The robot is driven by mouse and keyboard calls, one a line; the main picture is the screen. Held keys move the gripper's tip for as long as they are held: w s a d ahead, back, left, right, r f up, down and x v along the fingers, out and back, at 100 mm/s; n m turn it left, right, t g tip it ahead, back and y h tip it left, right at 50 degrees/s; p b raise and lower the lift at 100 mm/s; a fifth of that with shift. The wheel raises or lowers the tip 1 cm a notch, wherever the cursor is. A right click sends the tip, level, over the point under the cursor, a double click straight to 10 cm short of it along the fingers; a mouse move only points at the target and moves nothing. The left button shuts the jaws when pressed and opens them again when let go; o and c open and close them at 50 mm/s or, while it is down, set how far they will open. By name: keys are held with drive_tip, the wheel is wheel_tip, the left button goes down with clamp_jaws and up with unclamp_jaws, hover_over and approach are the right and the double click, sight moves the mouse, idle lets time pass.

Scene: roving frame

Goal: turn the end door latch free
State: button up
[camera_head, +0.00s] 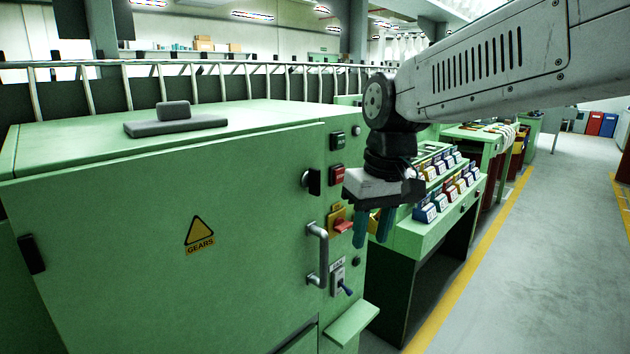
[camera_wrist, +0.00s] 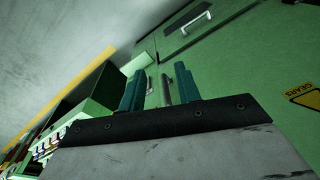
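The green end door (camera_head: 130,250) carries a yellow GEARS sign (camera_head: 199,235) and appears closed. A dark latch with a round silver part (camera_head: 312,181) sits at the door's upper right edge. A grey pull handle (camera_head: 317,255) is below it. My gripper (camera_head: 373,230) has two teal fingers pointing down, apart and empty, to the right of the latch and handle in the picture. In the wrist view the gripper (camera_wrist: 158,88) shows a gap between its fingers, with a grey bar, likely the handle (camera_wrist: 167,90), beyond it. The latch cannot be made out there.
Green and red buttons (camera_head: 338,174), a red-and-yellow switch (camera_head: 342,224) and a FAN toggle (camera_head: 344,287) line the panel beside the door. A bench with coloured bins (camera_head: 440,195) stands behind my gripper. The grey floor (camera_head: 560,240) at the right is clear.

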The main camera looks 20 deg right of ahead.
sight(319, 170)
drive_tip(key=w+r+n+t, duration=0.1)
drive_tip(key=w+r, duration=0.2)
drive_tip(key=w, duration=0.2)
drive_tip(key=w+a+r+n+t, duration=0.1)
drive_tip(key=w+r, duration=0.2)
drive_tip(key=w, duration=0.3)
drive_tip(key=w+r+n+y, duration=0.1)
drive_tip(key=w+r+n, duration=0.1)
drive_tip(key=w, duration=0.4)
drive_tip(key=shift+w+a+r+t, duration=0.1)
drive_tip(key=shift+a+r+t, duration=0.1)
drive_tip(key=shift+r, duration=0.2)
drive_tip(key=shift+w+a+r+t, duration=0.1)
drive_tip(key=shift+r+t, duration=0.1)
drive_tip(key=shift+r, duration=0.2)
drive_tip(key=shift+f, duration=0.2)
drive_tip(key=x, duration=0.7)
drive_tip(key=shift+f, duration=0.25)
clamp_jaws()
